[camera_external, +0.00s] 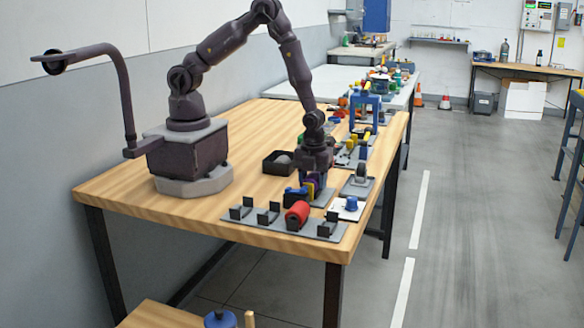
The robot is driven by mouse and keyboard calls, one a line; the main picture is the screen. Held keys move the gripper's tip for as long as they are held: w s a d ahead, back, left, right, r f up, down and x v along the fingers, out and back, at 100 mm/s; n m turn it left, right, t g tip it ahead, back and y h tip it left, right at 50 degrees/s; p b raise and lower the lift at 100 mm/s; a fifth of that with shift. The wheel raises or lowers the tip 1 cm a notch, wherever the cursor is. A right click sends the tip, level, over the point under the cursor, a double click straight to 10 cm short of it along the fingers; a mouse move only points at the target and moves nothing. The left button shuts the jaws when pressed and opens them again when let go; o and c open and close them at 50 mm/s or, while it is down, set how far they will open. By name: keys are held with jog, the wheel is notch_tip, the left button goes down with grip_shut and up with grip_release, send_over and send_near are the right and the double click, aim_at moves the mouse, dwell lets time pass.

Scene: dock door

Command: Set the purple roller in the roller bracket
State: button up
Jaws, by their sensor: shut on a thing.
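My gripper (314,172) points down near the front right of the wooden table, shut on the purple roller (310,187). The roller is small in the picture and partly hidden by the fingers and a blue part in front; whether it touches anything below is unclear. The roller bracket (258,221) looks to be the long grey plate with several black uprights along the table's front edge, to the front left of my gripper. A red roller (297,214) sits among its uprights. Bare uprights stand on the left part.
A blue part (293,195) stands just behind the red roller. A white plate with a blue knob (351,203) and a grey fixture (360,179) are to the right. A black bin (278,162) is behind left. The table (190,200) is clear at front left.

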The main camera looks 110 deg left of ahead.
jog(key=o, duration=1.3)
jog(key=shift+o, duration=0.2)
jog(key=shift+r, duration=4)
